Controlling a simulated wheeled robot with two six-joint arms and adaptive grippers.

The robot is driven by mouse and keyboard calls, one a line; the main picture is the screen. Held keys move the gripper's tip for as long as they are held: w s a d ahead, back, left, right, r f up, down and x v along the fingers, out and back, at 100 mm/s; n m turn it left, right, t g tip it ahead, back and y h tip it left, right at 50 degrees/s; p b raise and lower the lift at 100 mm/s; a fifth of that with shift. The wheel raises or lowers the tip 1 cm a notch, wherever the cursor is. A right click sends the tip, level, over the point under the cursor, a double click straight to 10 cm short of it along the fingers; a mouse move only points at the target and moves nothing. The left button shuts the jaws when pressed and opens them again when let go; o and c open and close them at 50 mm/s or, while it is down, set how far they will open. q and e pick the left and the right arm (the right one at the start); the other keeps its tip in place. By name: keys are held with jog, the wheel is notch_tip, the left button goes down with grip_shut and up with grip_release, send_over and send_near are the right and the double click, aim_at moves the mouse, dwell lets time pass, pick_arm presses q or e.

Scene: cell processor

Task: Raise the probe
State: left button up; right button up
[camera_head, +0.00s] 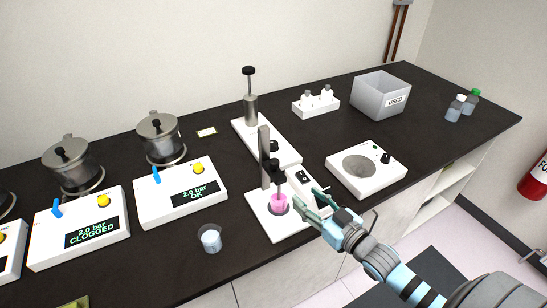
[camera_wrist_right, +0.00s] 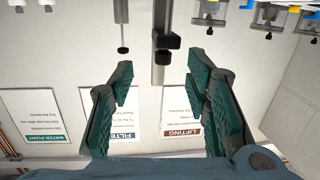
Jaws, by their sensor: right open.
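The probe stand has a white base (camera_head: 270,230) and an upright grey column (camera_head: 265,155) at the counter's front edge. A black holder (camera_head: 275,165) sits on the column, above a small vessel of pink liquid (camera_head: 278,203); the probe's lower end is hard to make out there. My right gripper (camera_head: 312,207) is open and empty, just right of the vessel. In the right wrist view, which looks upside down, the column (camera_wrist_right: 161,75) and black holder (camera_wrist_right: 162,57) appear between the open fingers (camera_wrist_right: 160,80), beyond their tips. My left gripper is not in view.
A white unit with a plunger (camera_head: 249,110) stands behind the stand. A white device with a round plate (camera_head: 345,180) is to the right. A small beaker (camera_head: 210,238) and pressure boxes (camera_head: 182,208) stand left. A USED bin (camera_head: 372,103) is at the back right.

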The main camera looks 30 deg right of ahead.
aim_at(277, 164)
jog(key=shift+t, duration=0.4)
jog(key=w+a+b, duration=0.1)
jog(key=w+b, duration=0.3)
jog(key=b, duration=0.1)
jog(key=w+a+r+b, duration=0.1)
jog(key=w+b, duration=0.4)
jog(key=w+a+r+b, duration=0.1)
jog(key=w+b, duration=0.3)
jog(key=w, duration=0.1)
jog(key=shift+r+b, duration=0.2)
jog(key=shift+b, duration=0.2)
jog(key=shift+w+a+r, duration=0.15)
jog(key=shift+w, duration=0.15)
jog(key=shift+c, duration=0.3)
grip_shut()
jog(key=shift+r, duration=0.1)
